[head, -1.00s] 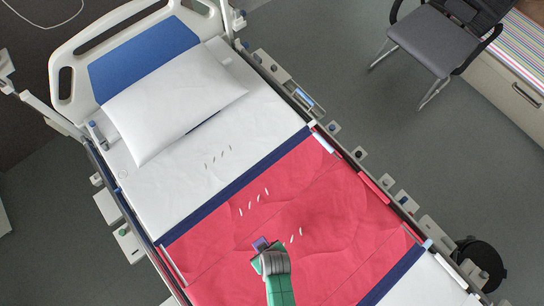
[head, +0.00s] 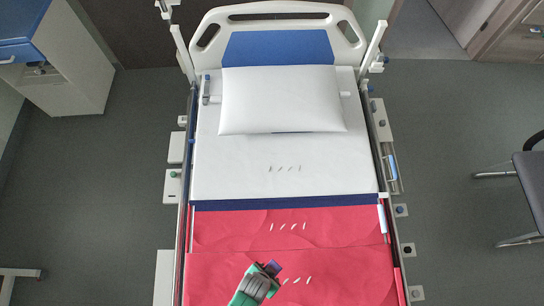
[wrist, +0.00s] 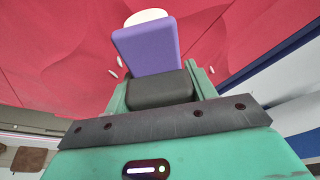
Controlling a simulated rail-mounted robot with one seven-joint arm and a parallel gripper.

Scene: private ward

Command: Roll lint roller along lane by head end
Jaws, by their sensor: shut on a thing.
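My gripper (head: 266,271) is over the lower part of the red cover (head: 350,263). It is shut on the lint roller (head: 273,266), seen as a small purple piece. In the wrist view my gripper (wrist: 158,85) holds the purple lint roller (wrist: 148,47), whose white end shows beyond the purple part. Three rows of pale marks cross the bed: one row (head: 285,168) on the white sheet below the pillow, one (head: 288,226) on the upper red cover, and one (head: 296,281) just right of my gripper. I cannot tell whether the roller touches the cover.
The white pillow (head: 282,100) lies at the head end by the blue-panelled headboard (head: 278,47). A navy band (head: 285,202) edges the red cover. Rails and fittings line both bed sides. A cabinet (head: 75,70) stands at left and a chair (head: 528,185) at right.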

